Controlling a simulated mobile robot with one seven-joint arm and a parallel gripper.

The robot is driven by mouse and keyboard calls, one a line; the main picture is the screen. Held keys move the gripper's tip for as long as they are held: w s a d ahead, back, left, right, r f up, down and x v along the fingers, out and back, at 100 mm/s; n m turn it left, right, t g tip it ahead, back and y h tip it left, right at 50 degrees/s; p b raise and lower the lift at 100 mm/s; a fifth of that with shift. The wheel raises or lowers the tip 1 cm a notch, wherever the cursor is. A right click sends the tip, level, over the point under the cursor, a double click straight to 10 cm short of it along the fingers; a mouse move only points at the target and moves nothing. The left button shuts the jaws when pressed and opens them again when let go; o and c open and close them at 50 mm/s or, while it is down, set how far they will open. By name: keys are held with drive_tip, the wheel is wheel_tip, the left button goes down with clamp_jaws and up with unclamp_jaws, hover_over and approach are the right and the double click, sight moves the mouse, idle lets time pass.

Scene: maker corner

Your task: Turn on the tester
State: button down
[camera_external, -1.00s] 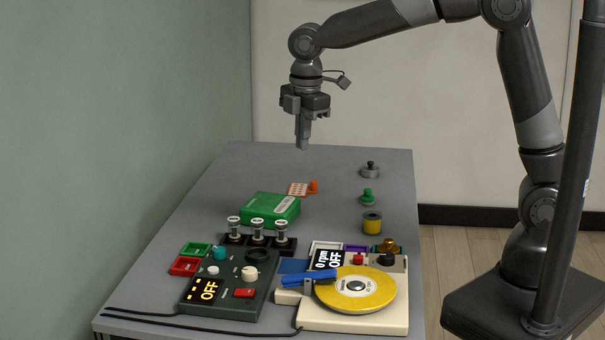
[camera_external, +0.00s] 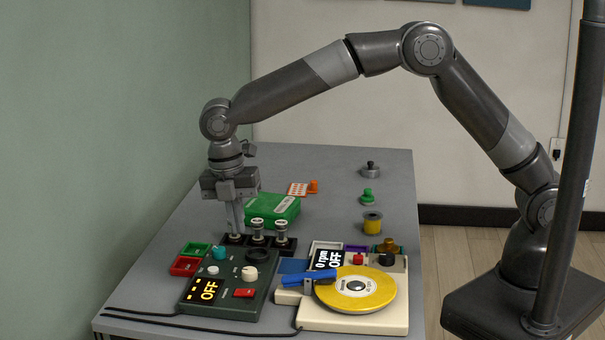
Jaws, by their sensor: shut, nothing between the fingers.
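The tester (camera_external: 227,305) is a dark green box at the front left of the table. Its display (camera_external: 204,291) reads OFF in yellow. A red switch (camera_external: 244,293), a white knob (camera_external: 249,274) and a teal knob (camera_external: 220,253) sit on its top. My gripper (camera_external: 237,231) is shut and empty, pointing down behind the tester, in front of or at the leftmost post of the black rack. It hides most of that post; whether it touches it I cannot tell.
The black rack (camera_external: 268,247) with white-topped posts stands behind the tester. A cream machine with a yellow disc (camera_external: 372,288) and a blue lever (camera_external: 309,278) is to the right. Red (camera_external: 185,266) and green trays lie left. A green box (camera_external: 282,208) is behind.

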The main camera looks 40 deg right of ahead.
sight(248, 299)
drive_tip(key=f, duration=0.9)
drive_tip(key=s+d+f, duration=0.1)
drive_tip(key=f, duration=0.3)
drive_tip(key=shift+s+d+f, duration=0.1)
drive_tip(key=shift+f, duration=0.3)
drive_tip(key=shift+s+d+f, duration=0.1)
drive_tip(key=shift+f, duration=0.15)
drive_tip(key=shift+w+a+r, duration=0.25)
drive_tip(key=shift+w+a, duration=0.3)
drive_tip(key=shift+w, duration=0.05)
